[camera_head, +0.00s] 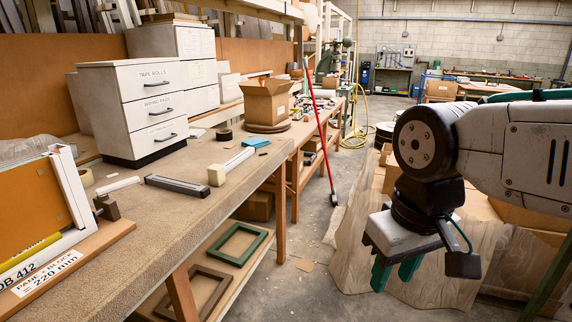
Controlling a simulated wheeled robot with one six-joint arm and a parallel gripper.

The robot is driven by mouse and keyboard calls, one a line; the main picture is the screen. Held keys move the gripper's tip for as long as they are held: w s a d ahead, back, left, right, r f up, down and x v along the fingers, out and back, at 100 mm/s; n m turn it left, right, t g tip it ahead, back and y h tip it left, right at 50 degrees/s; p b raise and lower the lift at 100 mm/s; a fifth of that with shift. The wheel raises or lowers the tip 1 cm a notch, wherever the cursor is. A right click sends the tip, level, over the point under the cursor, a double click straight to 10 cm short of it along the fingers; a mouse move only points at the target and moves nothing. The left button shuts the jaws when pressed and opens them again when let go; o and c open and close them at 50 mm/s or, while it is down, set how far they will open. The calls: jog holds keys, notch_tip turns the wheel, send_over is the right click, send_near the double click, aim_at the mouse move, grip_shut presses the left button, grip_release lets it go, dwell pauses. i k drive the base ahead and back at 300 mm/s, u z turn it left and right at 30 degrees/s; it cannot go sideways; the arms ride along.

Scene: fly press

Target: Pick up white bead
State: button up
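Two pale strips lie on the long workbench (150,225), and I cannot tell for sure which is the white bead. One is a short white strip (118,186) at the left, near a tape roll. The other is a white strip (238,159) near the bench's middle, with a cream block (217,175) at its near end. My gripper (394,278) hangs at the right, pointing down, beyond the bench's edge and well apart from both strips. Its green fingers are apart with nothing visible between them.
A dark grey channel (177,186) lies between the strips. A white drawer unit (132,110) and a cardboard box (266,102) stand behind. A white-framed panel (40,205) stands at the left. A red pole (320,130) leans against the bench. The bench's front right is bare.

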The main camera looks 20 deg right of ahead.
aim_at(231, 163)
jog(key=z, duration=0.6)
jog(key=i, duration=0.65)
jog(key=z, duration=0.55)
jog(key=i, duration=1.05)
jog(key=u, duration=0.4)
jog(key=i, duration=0.7)
jog(key=u, duration=1.25)
jog(key=i, duration=0.5)
jog(key=u, duration=0.55)
